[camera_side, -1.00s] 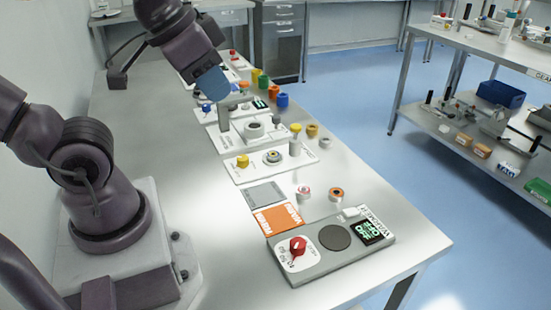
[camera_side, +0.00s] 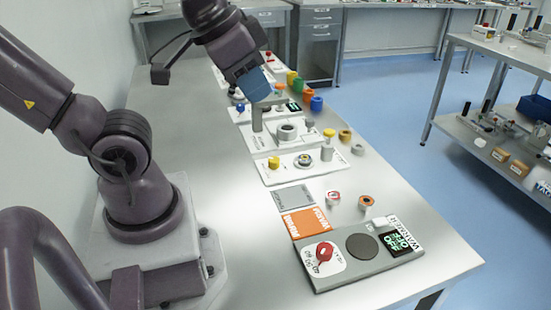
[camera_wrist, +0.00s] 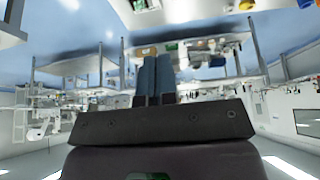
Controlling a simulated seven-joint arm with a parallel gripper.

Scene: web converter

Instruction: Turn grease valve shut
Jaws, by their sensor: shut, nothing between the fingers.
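No readable label marks a grease valve, so I cannot tell which part it is. In the side view a red knob (camera_side: 324,252) sits on a white plate at the front board's left end. A yellow knob (camera_side: 273,162) stands at the left of a white board (camera_side: 262,173) further back. A grey post (camera_side: 257,120) rises from the board behind that. My gripper (camera_side: 256,90) is above and behind this post, far from the red knob; contact with the post cannot be told. In the wrist view my gripper's blue fingers (camera_wrist: 155,72) are together and empty.
The front board (camera_side: 330,280) also carries a dark disc (camera_side: 362,247) and a green-lettered display (camera_side: 401,241). An orange card (camera_side: 304,222) lies behind it. Small rings (camera_side: 333,198) stand on the table. Coloured cups (camera_side: 317,103) stand farther back. The table's left strip is clear.

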